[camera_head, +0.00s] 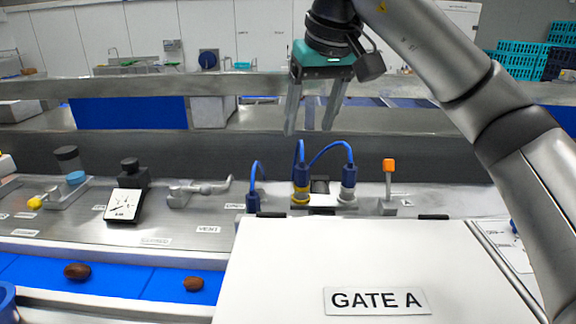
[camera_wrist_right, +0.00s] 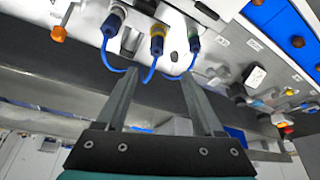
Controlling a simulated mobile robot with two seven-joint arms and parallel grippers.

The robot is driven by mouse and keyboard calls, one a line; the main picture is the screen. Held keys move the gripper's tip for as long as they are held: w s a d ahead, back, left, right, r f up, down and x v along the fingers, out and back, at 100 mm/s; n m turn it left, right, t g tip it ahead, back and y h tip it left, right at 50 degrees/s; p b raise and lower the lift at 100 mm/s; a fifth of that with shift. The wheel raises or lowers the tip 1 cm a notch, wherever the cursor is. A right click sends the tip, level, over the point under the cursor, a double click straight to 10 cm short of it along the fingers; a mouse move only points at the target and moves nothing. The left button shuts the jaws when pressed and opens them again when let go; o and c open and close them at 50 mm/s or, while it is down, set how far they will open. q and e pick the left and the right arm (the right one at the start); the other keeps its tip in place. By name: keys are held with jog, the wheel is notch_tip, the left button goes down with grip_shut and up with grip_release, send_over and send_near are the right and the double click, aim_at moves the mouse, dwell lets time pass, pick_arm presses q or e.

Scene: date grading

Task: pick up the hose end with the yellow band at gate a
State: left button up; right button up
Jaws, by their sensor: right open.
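The hose end with the yellow band (camera_head: 300,194) stands upright in the middle of a row of three behind the white GATE A panel (camera_head: 290,282). A blue hose rises from its top. To its right is a hose end with a pale grey band (camera_head: 347,193), to its left a dark blue one (camera_head: 252,202). My right gripper (camera_head: 308,131) is open and empty, fingers pointing down above the yellow-banded end and apart from it. In the wrist view, the yellow-banded end (camera_wrist_right: 157,43) lies beyond the gap between the fingertips (camera_wrist_right: 158,76). My left gripper is out of view.
An orange-topped lever (camera_head: 389,166) stands right of the hoses. A grey valve handle (camera_head: 200,189) and a dial gauge (camera_head: 124,205) stand to the left. Two dates, one of them (camera_head: 77,271) farther left, lie on the blue belt (camera_head: 115,277). A dark wall runs behind the hoses.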

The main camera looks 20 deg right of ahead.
send_near(299, 178)
jog(key=x, duration=0.2)
jog(key=w+x, duration=0.1)
jog(key=x, duration=0.2)
jog(key=shift+w+d, duration=0.15)
jog(key=shift+d, duration=0.1)
jog(key=shift+x, duration=0.85)
jog(key=x, duration=0.2)
jog(key=p+x, duration=0.1)
jog(key=x, duration=0.2)
jog(key=shift+d+r, duration=0.1)
jog(key=shift+d, duration=0.15)
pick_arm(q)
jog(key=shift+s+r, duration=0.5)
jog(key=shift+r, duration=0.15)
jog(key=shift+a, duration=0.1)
pick_arm(e)
grip_shut()
